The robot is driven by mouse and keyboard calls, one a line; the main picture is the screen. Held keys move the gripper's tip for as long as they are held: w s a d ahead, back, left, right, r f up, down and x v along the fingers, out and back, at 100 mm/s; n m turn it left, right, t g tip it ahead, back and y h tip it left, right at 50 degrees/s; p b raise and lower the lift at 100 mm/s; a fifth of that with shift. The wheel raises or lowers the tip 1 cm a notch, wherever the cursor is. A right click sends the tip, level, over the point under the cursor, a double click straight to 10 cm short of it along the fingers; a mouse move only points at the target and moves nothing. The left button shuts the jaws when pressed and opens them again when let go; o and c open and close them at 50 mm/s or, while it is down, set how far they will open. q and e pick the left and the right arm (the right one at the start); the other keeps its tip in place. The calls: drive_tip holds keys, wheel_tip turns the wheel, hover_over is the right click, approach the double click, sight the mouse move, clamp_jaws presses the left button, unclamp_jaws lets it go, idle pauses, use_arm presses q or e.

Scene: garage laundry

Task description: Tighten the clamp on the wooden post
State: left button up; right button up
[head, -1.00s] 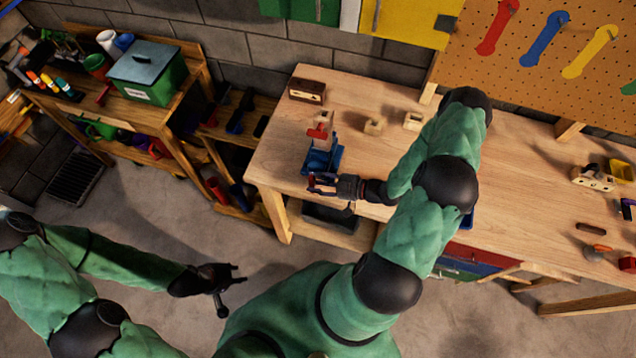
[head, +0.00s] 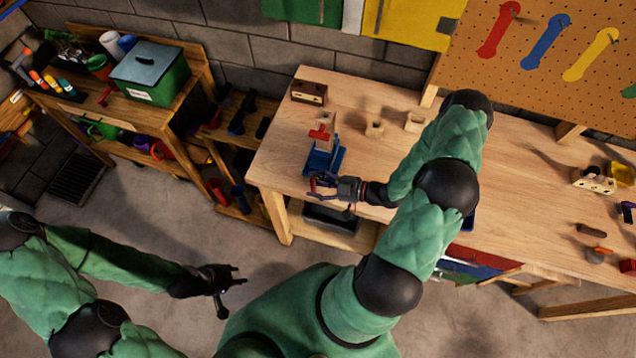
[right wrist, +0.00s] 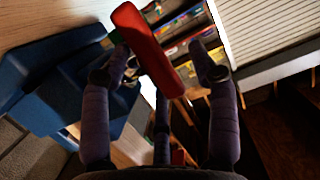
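A blue clamp (head: 322,160) stands near the left front edge of the wooden workbench, with a pale wooden post (head: 326,122) upright at it and a red piece (head: 319,133) across the post. In the right wrist view the blue clamp body (right wrist: 40,85) fills the left side. A red handle bar (right wrist: 148,50) lies slanted between the fingers of my right gripper (right wrist: 165,70). The fingers are spread wide, with gaps beside the bar. In the head view my right gripper (head: 322,185) is just in front of the clamp. My left gripper (head: 232,274) hangs over the floor, fingers apart and empty.
A green box (head: 150,72) stands on the left shelf unit. My right arm crosses the bench middle. Open floor lies at the left.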

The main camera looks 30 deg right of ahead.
drive_tip(key=shift+s, duration=0.1)
drive_tip(key=v, duration=1.2)
